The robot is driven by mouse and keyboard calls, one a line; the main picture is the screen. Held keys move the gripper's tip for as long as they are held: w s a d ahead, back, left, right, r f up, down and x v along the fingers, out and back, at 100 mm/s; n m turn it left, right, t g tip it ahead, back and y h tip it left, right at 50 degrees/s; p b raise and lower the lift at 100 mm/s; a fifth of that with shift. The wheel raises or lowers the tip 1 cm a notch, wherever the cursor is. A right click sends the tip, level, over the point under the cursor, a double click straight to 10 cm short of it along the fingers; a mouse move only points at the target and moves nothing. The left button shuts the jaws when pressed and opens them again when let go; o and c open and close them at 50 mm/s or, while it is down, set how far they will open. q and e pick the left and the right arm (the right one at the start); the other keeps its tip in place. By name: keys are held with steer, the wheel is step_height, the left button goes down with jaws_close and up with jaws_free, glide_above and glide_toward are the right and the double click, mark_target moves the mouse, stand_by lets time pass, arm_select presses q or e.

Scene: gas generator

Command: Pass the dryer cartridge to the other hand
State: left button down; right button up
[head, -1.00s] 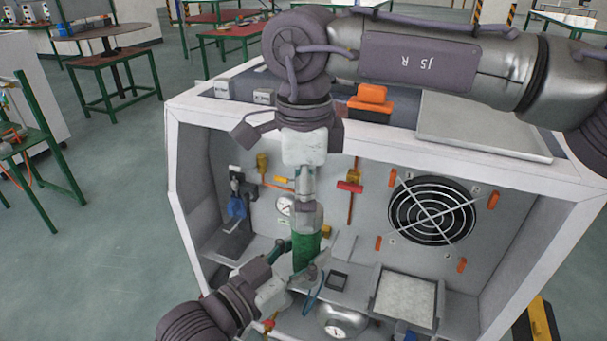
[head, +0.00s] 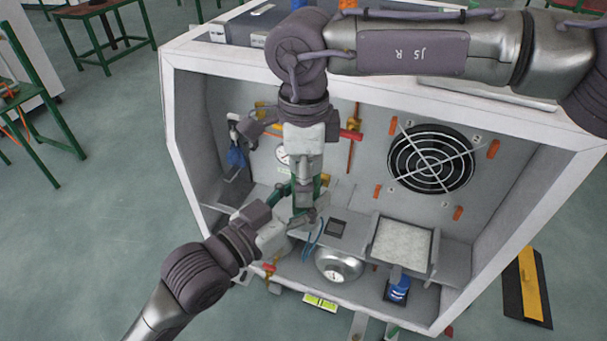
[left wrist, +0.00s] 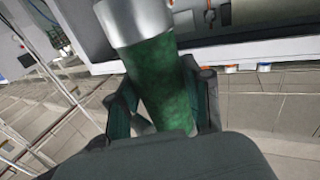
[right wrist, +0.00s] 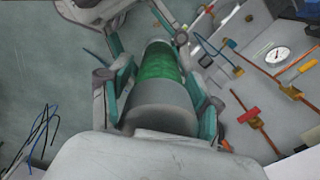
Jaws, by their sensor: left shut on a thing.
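The dryer cartridge is a green cylinder with grey metal ends. It stands roughly upright between my grippers in the head view, mostly hidden, with a strip of green (head: 317,184) showing. My left gripper (head: 296,208) is shut on its green body from below; the left wrist view shows the cartridge (left wrist: 162,80) between its fingers. My right gripper (head: 303,184) reaches down from above. In the right wrist view its fingers straddle the grey end of the cartridge (right wrist: 158,105) and look open; I cannot tell whether they touch it.
Behind my grippers is a white open cabinet (head: 180,150) with a round fan grille (head: 430,158), red-handled valves and a gauge. A silver dome-shaped vessel (head: 338,265), a square tray (head: 402,245) and a blue item (head: 398,288) sit low inside.

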steer(key=c, duration=0.8)
arm_select(q)
steer(key=shift+c, duration=2)
jaws_free()
steer(key=s+a+f+n+t+y, duration=0.2)
steer(key=s+a+f+n+y, duration=0.3)
steer(key=a, duration=0.3)
steer(key=s+a+f+n+t+y, duration=0.2)
steer(key=s+a+f+n+y, duration=0.1)
steer(key=a+f+y, duration=0.4)
steer(key=w+f+g+h+b, duration=0.1)
steer(key=w+f+g+b, duration=0.15)
steer(key=f+b, duration=0.85)
steer(key=w+f+g+b, duration=0.25)
steer(key=f+b, duration=0.45)
steer(key=f, duration=0.8)
steer(key=s+f+g, duration=0.3)
steer(key=s+f, duration=0.2)
steer(key=f, duration=0.3)
steer(key=s+a+f+m+g, duration=0.1)
steer(key=s+f+g, duration=0.2)
steer(key=s+f, duration=0.2)
steer(key=s+a+f+m+g, duration=0.1)
steer(key=s+f+g, duration=0.3)
steer(key=f, duration=0.7)
steer(key=shift+s, duration=0.75)
arm_select(e)
step_height(320, 180, down, 18)
steer(key=shift+r, duration=0.15)
